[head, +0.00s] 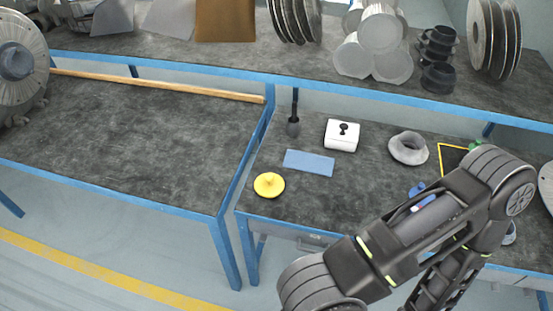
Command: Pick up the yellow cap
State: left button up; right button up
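The yellow cap (269,185) is a round disc with a small knob on top. It lies on the dark top of the right bench (300,205), near that bench's front left corner, with nothing touching it. My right arm comes in from the lower right and bends over the bench's right part. Its gripper cannot be made out in the head view. My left arm and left gripper do not show.
A blue flat pad (309,162) lies just behind the cap. A white box with a black knob (342,135), a grey flanged ring (408,148) and a dark brush-like tool (293,125) stand farther back. The left bench (130,140) is mostly clear.

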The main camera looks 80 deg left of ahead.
aim_at(268, 185)
jog(key=k+j, duration=0.45)
jog(key=k, duration=0.15)
jog(key=k+j+z, duration=0.15)
jog(key=k+j, duration=0.75)
jog(key=k, duration=0.3)
jog(key=z, duration=0.05)
